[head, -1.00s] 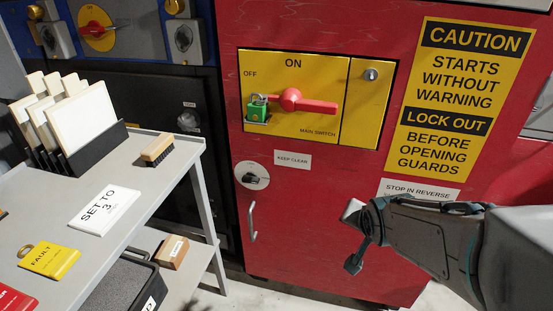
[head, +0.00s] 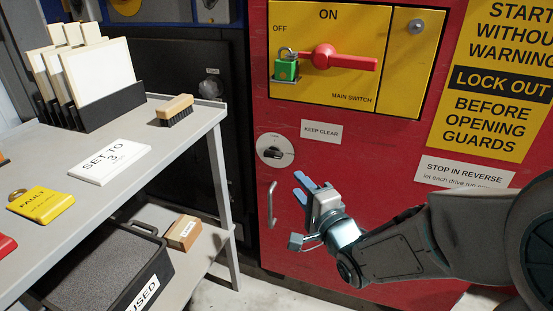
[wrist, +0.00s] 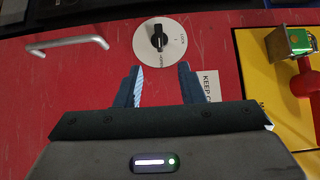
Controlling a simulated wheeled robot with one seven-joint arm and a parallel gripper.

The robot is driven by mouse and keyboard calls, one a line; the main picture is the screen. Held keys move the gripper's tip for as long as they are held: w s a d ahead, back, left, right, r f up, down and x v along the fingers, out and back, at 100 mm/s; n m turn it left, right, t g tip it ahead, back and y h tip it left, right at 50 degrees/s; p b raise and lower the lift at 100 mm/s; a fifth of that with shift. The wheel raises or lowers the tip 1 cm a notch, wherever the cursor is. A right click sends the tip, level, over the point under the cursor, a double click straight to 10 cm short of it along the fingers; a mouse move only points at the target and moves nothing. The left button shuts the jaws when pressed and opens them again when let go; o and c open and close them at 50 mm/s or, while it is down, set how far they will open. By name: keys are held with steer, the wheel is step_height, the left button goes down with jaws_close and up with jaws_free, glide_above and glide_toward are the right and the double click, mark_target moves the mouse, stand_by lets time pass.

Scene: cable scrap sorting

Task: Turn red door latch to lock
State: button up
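The red door (head: 300,230) carries a round pale latch plate with a dark knob (head: 274,151). In the wrist view the latch (wrist: 159,39) is a white disc with a black knob, its bar close to upright in that picture. My gripper (head: 304,187) is in front of the door, below and right of the latch. In the wrist view my gripper (wrist: 160,86) has its two blue fingers apart, with nothing between them. The latch lies beyond the fingertips, not touched.
A metal door handle (head: 271,205) is below the latch. Above are a yellow main switch panel with a red lever (head: 345,62) and green padlock (head: 286,68). A grey cart (head: 180,135) with cards, a brush and a bin stands left.

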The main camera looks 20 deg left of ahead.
mark_target(275, 157)
steer(key=p+x, duration=0.3)
steer(key=x, duration=1)
steer(key=shift+w+a, duration=0.1)
steer(key=shift+w, duration=0.1)
jaws_close()
